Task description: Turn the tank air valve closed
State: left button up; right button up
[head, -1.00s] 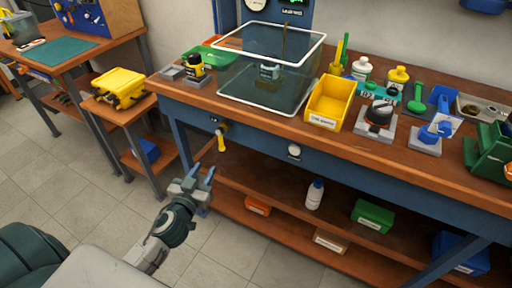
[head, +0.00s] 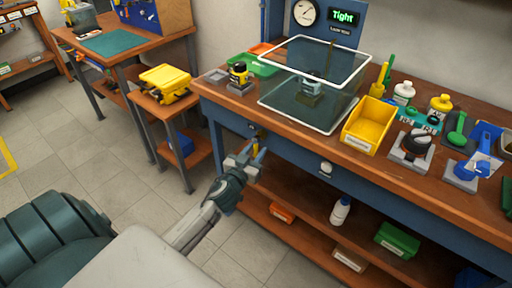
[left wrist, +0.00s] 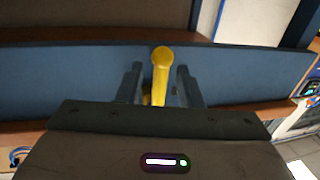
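The tank air valve's yellow lever (head: 257,137) is on the blue front face of the bench and is partly hidden behind my left gripper (head: 250,156) in the head view. In the left wrist view the yellow lever (left wrist: 160,68) stands between the two dark fingers of my left gripper (left wrist: 158,84). The fingers are open, with a visible gap on each side of the lever. The clear tank (head: 310,90) with a white rim stands on the bench above. My right gripper is not in view.
A yellow bin (head: 368,125) and several bottles stand on the bench. A lower shelf (head: 290,232) holds boxes and a white bottle. A small side table (head: 150,112) stands to the left.

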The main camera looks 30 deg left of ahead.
pick_arm(q)
jog(key=shift+w, duration=0.4)
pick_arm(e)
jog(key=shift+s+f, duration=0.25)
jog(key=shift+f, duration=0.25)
pick_arm(q)
grip_shut()
